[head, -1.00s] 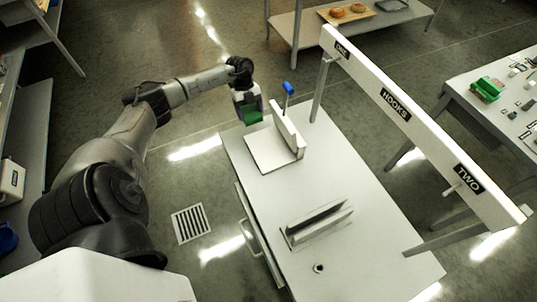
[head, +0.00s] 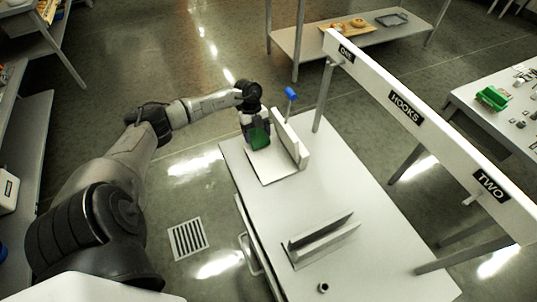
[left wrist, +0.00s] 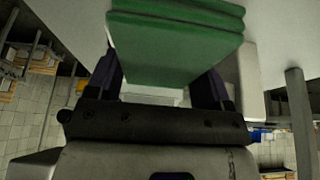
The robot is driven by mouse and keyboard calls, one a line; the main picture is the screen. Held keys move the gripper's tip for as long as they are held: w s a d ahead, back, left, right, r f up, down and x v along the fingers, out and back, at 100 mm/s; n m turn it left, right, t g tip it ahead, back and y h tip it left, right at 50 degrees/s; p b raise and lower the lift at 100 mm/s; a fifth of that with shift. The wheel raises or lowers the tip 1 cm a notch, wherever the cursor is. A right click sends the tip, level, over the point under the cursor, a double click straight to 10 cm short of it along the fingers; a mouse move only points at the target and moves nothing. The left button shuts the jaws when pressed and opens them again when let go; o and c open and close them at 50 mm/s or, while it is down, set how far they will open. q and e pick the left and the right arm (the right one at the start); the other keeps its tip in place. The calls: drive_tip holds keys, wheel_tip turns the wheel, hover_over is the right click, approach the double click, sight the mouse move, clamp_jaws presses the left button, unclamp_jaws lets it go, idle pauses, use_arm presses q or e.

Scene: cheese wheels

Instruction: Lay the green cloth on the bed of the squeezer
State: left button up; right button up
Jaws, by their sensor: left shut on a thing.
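The green cloth (head: 259,139) is a folded block held in my left gripper (head: 256,127), which is shut on it. The cloth hangs over the back left part of the squeezer bed (head: 272,172), beside the upright plate (head: 291,142). A blue-knobbed lever (head: 291,94) rises behind the plate. I cannot tell whether the cloth touches the bed. In the left wrist view the folded cloth (left wrist: 175,50) lies in layers between the two fingers. My right gripper is not in view.
The white table (head: 370,255) also carries a slotted metal stand (head: 322,240) and a small dark-holed fitting (head: 323,287). A white rail labelled HOOKS (head: 430,130) runs along the right. A side table at right holds a green item (head: 492,98).

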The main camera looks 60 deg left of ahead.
sight(270, 164)
use_arm(q)
drive_tip(key=d, duration=0.7)
drive_tip(key=shift+s+d, duration=0.1)
drive_tip(key=shift+s, duration=0.1)
drive_tip(key=d, duration=0.1)
drive_tip(key=d+f, duration=0.1)
drive_tip(key=shift+d+f, duration=0.1)
drive_tip(key=shift+d, duration=0.25)
drive_tip(key=shift+s+a+f, duration=0.1)
drive_tip(key=shift+f, duration=0.1)
drive_tip(key=shift+f, duration=0.1)
drive_tip(key=o, duration=0.6)
drive_tip(key=shift+a+r, duration=0.1)
drive_tip(key=shift+r, duration=0.35)
drive_tip(key=a, duration=1.2)
drive_tip(key=shift+w+a+r+b, duration=0.15)
drive_tip(key=shift+w+r+b, duration=0.1)
drive_tip(key=shift+w+b, duration=0.15)
